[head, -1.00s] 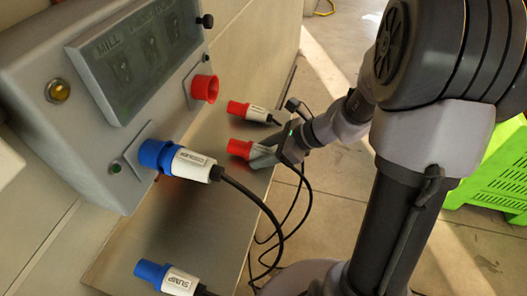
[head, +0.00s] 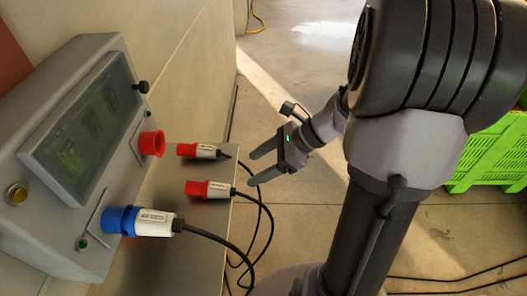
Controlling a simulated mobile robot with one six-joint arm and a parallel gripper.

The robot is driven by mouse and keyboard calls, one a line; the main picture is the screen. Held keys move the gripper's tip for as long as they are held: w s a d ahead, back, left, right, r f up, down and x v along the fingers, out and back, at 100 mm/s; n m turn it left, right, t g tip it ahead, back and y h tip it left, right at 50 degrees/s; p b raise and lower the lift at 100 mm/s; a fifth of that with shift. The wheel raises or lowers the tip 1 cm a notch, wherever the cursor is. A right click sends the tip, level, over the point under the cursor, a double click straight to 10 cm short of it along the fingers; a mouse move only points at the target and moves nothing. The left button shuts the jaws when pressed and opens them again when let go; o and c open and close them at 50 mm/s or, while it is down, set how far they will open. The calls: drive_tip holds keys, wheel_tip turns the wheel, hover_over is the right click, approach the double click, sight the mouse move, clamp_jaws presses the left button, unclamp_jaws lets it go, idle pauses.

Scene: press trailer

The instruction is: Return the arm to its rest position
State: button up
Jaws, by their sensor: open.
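My arm reaches in from the right of the head view. My gripper (head: 252,168) is open and empty, its two fingers pointing left past the right edge of the metal bench. The nearer red plug (head: 208,189) with a white body lies on the bench, left of and apart from the fingertips. A second red plug (head: 197,150) lies behind it, also apart from the gripper.
A grey control panel (head: 113,62) stands at the left. Its red socket (head: 151,144) is empty; a blue plug (head: 155,223) sits in its lower socket. Black cables trail over the bench edge (head: 215,265). A green crate (head: 480,160) stands at the right.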

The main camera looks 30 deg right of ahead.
drive_tip(key=s+a+r+n+h, duration=0.2)
drive_tip(key=s+a+r+n, duration=0.3)
drive_tip(key=n, duration=0.5)
drive_tip(key=s+a+r+n+h, duration=0.3)
drive_tip(key=s+a+r+n, duration=0.2)
drive_tip(key=a+n, duration=0.5)
drive_tip(key=shift+s+a+r+n+h, duration=0.15)
drive_tip(key=shift+s+r+n+h, duration=0.15)
drive_tip(key=shift+s+r+n, duration=0.25)
